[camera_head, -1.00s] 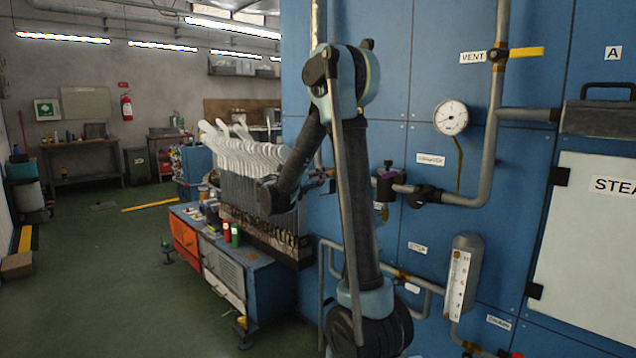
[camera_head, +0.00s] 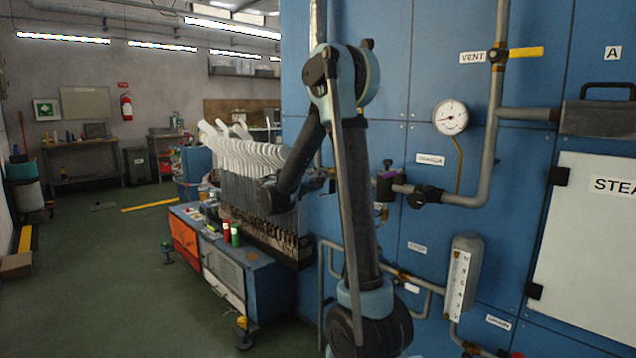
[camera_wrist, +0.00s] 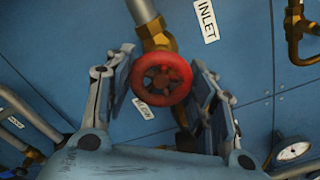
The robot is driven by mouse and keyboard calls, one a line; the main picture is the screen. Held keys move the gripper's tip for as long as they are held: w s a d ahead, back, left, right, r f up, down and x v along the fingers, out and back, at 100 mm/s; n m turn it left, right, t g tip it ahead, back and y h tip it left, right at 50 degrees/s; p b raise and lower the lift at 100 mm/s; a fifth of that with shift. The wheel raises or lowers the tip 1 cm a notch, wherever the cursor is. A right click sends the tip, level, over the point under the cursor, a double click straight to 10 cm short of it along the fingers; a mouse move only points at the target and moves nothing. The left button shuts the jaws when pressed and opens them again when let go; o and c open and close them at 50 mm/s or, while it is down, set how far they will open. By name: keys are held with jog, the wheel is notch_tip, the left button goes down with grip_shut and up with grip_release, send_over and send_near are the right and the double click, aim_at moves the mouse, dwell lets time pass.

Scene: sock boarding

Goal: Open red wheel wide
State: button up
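The red wheel (camera_wrist: 161,79) is a round spoked handwheel on a brass valve body (camera_wrist: 155,35), seen in the wrist view near the middle. My gripper (camera_wrist: 168,85) is open, with one finger to the left of the wheel and one to the right. Gaps show between the fingers and the wheel's rim, mainly on the right; I cannot tell whether the left finger touches. In the head view my arm hides the red wheel and most of the gripper.
A blue panel (camera_head: 380,60) carries pipes, a pressure gauge (camera_head: 451,117), a yellow vent lever (camera_head: 526,52) and a sight glass (camera_head: 460,280). An INLET label (camera_wrist: 206,20) is beside the valve. A machine with white sock forms (camera_head: 245,155) stands left.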

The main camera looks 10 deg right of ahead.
jog(key=o, duration=0.3)
jog(key=shift+w, duration=0.1)
jog(key=shift+o, duration=0.2)
jog(key=v, duration=1.2)
